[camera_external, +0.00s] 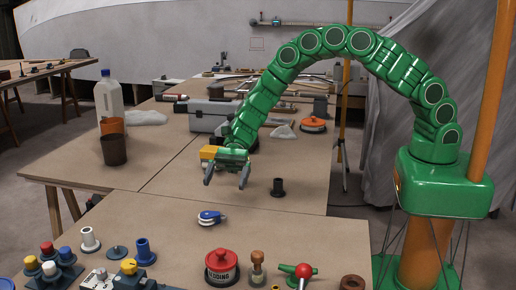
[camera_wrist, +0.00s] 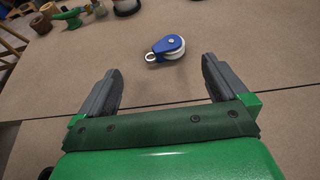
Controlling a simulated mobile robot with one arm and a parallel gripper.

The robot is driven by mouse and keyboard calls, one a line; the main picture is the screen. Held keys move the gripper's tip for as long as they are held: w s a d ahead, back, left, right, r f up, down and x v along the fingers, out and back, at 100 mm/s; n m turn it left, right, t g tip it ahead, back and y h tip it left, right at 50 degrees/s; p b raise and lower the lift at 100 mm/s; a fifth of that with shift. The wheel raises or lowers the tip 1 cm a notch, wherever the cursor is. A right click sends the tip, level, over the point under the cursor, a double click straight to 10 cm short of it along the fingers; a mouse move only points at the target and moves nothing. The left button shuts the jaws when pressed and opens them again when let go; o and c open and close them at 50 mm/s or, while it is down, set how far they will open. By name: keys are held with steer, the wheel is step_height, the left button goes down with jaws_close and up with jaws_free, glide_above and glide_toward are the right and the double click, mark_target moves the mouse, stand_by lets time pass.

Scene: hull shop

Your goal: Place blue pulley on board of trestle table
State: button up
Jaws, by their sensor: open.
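The blue pulley (camera_external: 211,217), with a white wheel and a small metal eye, lies on the near board (camera_external: 300,235) of the trestle table. It also shows in the wrist view (camera_wrist: 168,48), beyond my fingertips and between their lines. My gripper (camera_external: 227,181) is open and empty in the external view. It hangs above the table, behind the pulley and apart from it. Its two grey fingers also show in the wrist view (camera_wrist: 160,80), spread wide with bare board between them.
A black flanged fitting (camera_external: 278,188) stands right of my gripper. Blue, white and yellow fittings, a red-lidded tin (camera_external: 221,268) and a red-knobbed green valve (camera_external: 300,272) crowd the near edge. A dark cup (camera_external: 113,149) and bottle (camera_external: 108,95) stand left. Board around the pulley is clear.

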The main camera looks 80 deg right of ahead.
steer(key=s+d+r+n+g+h, duration=0.2)
steer(key=s+r+n, duration=0.4)
steer(key=s+r, duration=0.45)
steer(key=s+d+r+n+g+h, duration=0.25)
steer(key=s+r+n, duration=0.35)
steer(key=s+r, duration=0.5)
steer(key=s+d+r+n+t+h, duration=0.2)
steer(key=s+d+n+h, duration=0.3)
steer(key=s+d, duration=2)
steer(key=s+h, duration=0.1)
steer(key=h, duration=0.3)
steer(key=shift+n+t, duration=0.35)
steer(key=shift+n, duration=0.05)
